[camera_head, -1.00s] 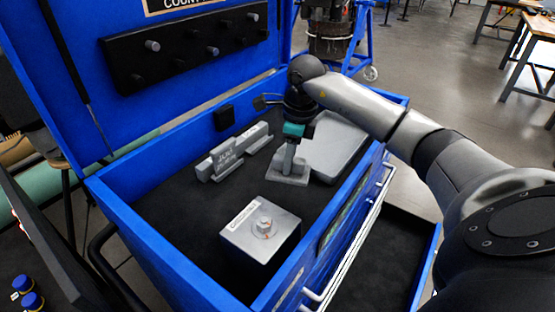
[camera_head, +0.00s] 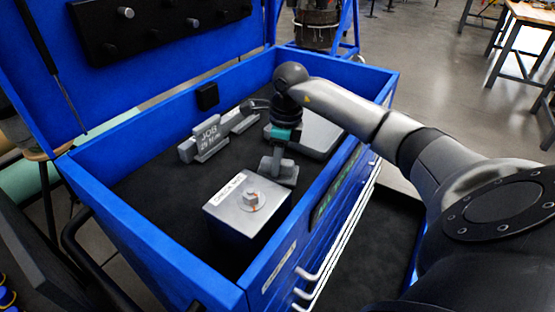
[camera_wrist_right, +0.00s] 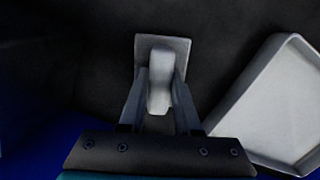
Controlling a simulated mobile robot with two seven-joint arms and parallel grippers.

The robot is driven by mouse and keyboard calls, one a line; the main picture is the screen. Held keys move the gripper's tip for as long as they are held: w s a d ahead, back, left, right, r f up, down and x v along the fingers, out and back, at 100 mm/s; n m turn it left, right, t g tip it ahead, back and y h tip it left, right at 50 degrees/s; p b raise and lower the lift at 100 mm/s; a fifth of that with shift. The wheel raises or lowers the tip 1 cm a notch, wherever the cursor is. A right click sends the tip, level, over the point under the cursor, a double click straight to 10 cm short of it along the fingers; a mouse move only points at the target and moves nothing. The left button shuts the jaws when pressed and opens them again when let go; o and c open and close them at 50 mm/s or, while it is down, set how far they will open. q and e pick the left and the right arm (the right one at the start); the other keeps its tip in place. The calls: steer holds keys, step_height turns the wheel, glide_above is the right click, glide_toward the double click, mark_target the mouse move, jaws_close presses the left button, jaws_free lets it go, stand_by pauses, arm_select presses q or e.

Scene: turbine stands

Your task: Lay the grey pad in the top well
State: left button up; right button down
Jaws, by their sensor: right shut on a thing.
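The grey pad (camera_head: 283,172) is a square plate with an upright handle. It is inside the top well of the blue chest (camera_head: 135,190), which has a black floor. My right gripper (camera_head: 280,150) is shut on the pad's handle. In the right wrist view, the fingers (camera_wrist_right: 160,100) flank the handle, with the pad's plate (camera_wrist_right: 178,50) beyond them. The pad is at or just above the floor; I cannot tell if it touches. My left gripper is not in view.
A grey block with a bolt (camera_head: 248,200) stands just in front of the pad. A shallow grey tray (camera_head: 318,135) lies behind it, also at right in the wrist view (camera_wrist_right: 275,105). A grey "JOB" stand (camera_head: 210,138) is at left. Dark floor left of the bolt block is free.

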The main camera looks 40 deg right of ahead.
steer(key=shift+f, duration=0.4)
stand_by(0.3)
steer(key=shift+c, duration=1.8)
jaws_free()
steer(key=shift+r, duration=0.15)
steer(key=shift+s+d+r+p, duration=0.2)
steer(key=shift+r+p, duration=1.1)
steer(key=shift+r, duration=0.45)
steer(key=shift+s+d+r+p, duration=0.1)
steer(key=shift+s+r+p, duration=0.05)
steer(key=shift+r+p, duration=1.35)
steer(key=shift+r, duration=0.15)
